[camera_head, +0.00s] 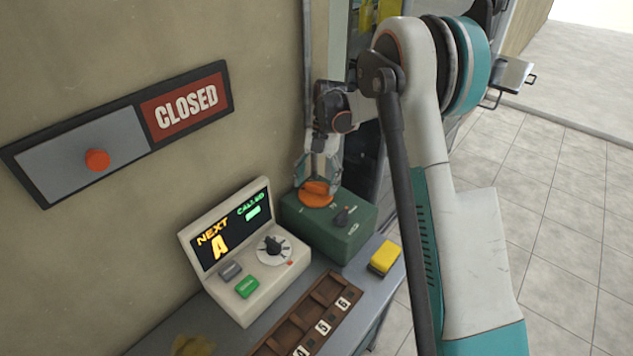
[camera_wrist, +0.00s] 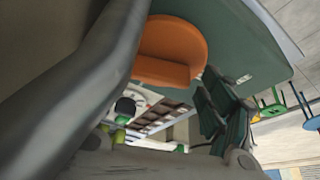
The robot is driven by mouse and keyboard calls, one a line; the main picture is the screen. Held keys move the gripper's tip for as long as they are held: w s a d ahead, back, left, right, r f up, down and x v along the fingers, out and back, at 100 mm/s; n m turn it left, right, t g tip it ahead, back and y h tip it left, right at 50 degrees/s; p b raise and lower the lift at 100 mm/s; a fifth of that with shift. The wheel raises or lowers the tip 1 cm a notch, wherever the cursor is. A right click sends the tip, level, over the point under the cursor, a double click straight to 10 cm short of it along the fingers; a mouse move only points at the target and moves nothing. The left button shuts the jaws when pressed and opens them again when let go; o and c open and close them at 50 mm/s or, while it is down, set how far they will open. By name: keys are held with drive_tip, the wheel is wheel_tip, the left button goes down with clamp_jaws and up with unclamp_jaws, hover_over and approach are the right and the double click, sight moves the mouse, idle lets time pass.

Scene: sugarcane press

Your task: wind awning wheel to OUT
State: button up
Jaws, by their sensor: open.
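An orange rounded knob or wheel (camera_head: 317,195) sits on top of a green box (camera_head: 335,232) at the back of the counter. I cannot tell for sure that it is the awning wheel, and no OUT mark is readable. My gripper (camera_head: 320,176) points down, open, right above the orange part. In the wrist view the orange part (camera_wrist: 170,52) shows a raised ridge and lies close to the fingers, against the green box top (camera_wrist: 235,40). Whether a finger touches it, I cannot tell.
A numbered tray (camera_head: 310,318) and a yellow block (camera_head: 384,257) lie in front. A CLOSED sign (camera_head: 187,106) hangs on the left wall. Tiled floor is clear at right.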

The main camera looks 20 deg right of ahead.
drive_tip(key=v, duration=0.7)
drive_tip(key=shift+r, duration=0.2)
drive_tip(key=shift+w+d, duration=0.1)
drive_tip(key=shift+d, duration=0.05)
